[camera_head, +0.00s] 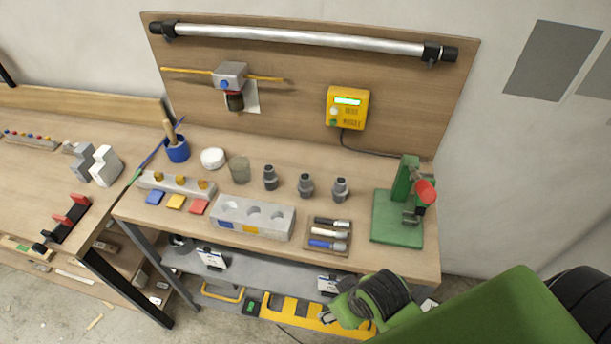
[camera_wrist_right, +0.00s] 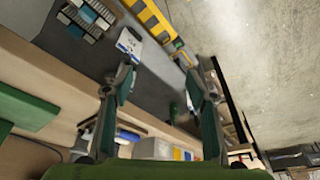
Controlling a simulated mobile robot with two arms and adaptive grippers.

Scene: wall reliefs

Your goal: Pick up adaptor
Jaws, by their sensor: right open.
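Three dark grey stepped adaptors stand upright in a row on the workbench in the head view: a left one (camera_head: 270,178), a middle one (camera_head: 305,186) and a right one (camera_head: 340,190). My right gripper (camera_head: 326,318) is low at the bench's front edge, in front of the adaptors and apart from them. In the right wrist view its two fingers (camera_wrist_right: 161,75) are spread with nothing between them. The adaptors cannot be made out in that view. My left gripper is not in view.
A grey block with round recesses (camera_head: 252,217) and a marker tray (camera_head: 327,252) lie in front of the adaptors. A green press (camera_head: 400,213) stands right. A grey lower shelf (camera_head: 235,270) holds boxes. A blue cup (camera_head: 177,151) stands at the back left.

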